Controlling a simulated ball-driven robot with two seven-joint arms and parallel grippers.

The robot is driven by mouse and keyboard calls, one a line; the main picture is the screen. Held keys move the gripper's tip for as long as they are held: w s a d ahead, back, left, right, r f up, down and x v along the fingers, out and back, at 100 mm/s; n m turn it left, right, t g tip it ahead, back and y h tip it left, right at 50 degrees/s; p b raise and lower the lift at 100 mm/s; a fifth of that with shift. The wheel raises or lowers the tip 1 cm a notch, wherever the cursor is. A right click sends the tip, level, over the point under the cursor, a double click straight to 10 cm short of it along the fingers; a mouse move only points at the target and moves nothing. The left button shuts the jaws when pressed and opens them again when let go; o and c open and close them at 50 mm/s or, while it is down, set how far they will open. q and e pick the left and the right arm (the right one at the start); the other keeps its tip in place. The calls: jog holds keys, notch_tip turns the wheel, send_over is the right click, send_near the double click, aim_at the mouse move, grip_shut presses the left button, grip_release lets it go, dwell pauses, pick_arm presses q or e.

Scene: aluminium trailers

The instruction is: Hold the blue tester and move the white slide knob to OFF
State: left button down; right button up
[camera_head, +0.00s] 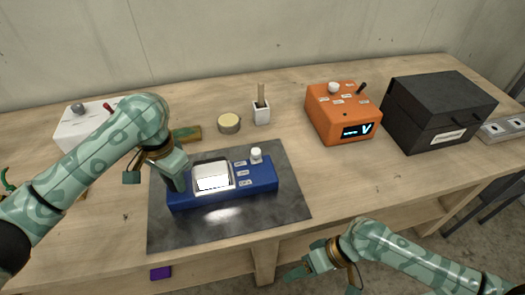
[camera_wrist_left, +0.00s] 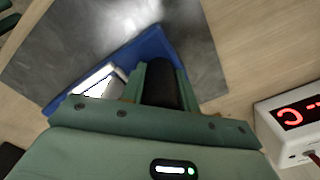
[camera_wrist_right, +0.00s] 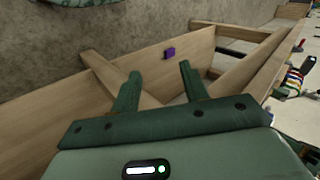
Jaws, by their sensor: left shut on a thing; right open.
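The blue tester (camera_head: 225,194) lies on a dark mat on the bench, with a lit white display on its left part. It also shows in the left wrist view (camera_wrist_left: 152,44). The white slide knob (camera_head: 256,155) is at the tester's far right, beside a column of small labels too small to read. My left gripper (camera_head: 177,178) is shut on the tester's left end and partly hides it. In the left wrist view its fingers (camera_wrist_left: 160,85) straddle a dark part at the tester's end. My right gripper (camera_head: 300,270) is open and empty, in front of the bench's edge; its fingers (camera_wrist_right: 158,85) are apart.
A dark mat (camera_head: 285,205) lies under the tester. Behind are a white box (camera_head: 78,128), a round tin (camera_head: 229,123) and a small white holder (camera_head: 261,114). An orange device (camera_head: 335,110) and a black case (camera_head: 425,115) stand right. Bench right of the mat is clear.

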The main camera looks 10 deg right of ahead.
jog(key=w+a+r+n+t+y, duration=0.1)
jog(key=a+r+y, duration=0.1)
jog(key=a+r, duration=0.3)
jog(key=w+a+r+t+y, duration=0.1)
jog(key=w+a+r+y, duration=0.1)
jog(key=r, duration=0.5)
jog(key=n+t+h, duration=0.2)
jog(key=n+t, duration=0.4)
jog(key=t, duration=0.1)
send_near(257, 152)
jog(key=shift+h, duration=0.3)
jog(key=x, duration=0.8)
jog(key=shift+w+a+r, duration=0.1)
jog(key=shift+w+a, duration=0.05)
jog(key=shift+a, duration=0.05)
